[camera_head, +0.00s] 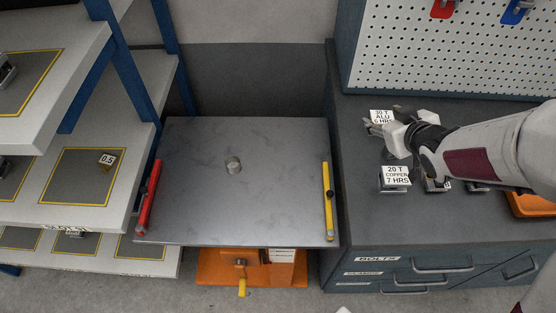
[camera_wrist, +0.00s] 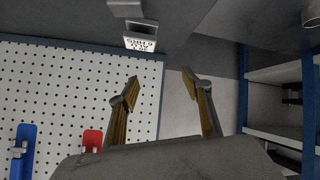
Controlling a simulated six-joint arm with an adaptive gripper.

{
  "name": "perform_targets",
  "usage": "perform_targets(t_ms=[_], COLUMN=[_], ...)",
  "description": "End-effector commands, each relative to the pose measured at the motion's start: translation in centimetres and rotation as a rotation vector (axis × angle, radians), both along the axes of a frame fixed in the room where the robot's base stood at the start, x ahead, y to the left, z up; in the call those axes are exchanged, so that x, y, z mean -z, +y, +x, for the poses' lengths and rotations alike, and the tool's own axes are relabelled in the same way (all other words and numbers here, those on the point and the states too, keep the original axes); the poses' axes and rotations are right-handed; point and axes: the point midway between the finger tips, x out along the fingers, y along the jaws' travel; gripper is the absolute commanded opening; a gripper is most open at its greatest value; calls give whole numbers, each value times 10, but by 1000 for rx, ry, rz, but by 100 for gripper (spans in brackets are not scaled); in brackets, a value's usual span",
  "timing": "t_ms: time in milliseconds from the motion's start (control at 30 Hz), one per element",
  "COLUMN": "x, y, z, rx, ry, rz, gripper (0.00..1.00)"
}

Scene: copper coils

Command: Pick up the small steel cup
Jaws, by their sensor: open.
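The small steel cup (camera_head: 233,165) is a short, shiny grey cylinder standing upright on the grey metal tabletop (camera_head: 200,215), a little above its middle in the head view. My gripper (camera_head: 380,122) is well to the right of it, above the dark cabinet top, over the coil labelled 30 T ALU. In the wrist view my gripper (camera_wrist: 160,78) has its two fingers apart with nothing between them. A round object is cut off at the top right corner of the wrist view; I cannot tell whether it is the cup.
A red bar (camera_head: 148,196) and a yellow bar (camera_head: 328,200) line the tabletop's sides. A coil labelled 20 T COPPER (camera_head: 395,178) stands on the cabinet (camera_head: 355,220). Shelves (camera_head: 75,215) stand at left, a pegboard (camera_head: 455,55) behind. The tabletop around the cup is clear.

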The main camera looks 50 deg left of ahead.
Motion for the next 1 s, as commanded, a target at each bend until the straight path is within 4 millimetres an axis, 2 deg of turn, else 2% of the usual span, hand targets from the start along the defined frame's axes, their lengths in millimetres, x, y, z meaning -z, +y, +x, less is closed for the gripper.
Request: perform_targets(t_ms=[33,200,500,800,1000], x=[11,39,91,141,168], y=[15,59,126,173,190], z=[-7,-31,-92,-170,-220], rx=[-37,-159,-374,-580,-693], ry=[6,18,61,140,198], rz=[8,45,122,210,264], gripper=[49,49,49,49,49])
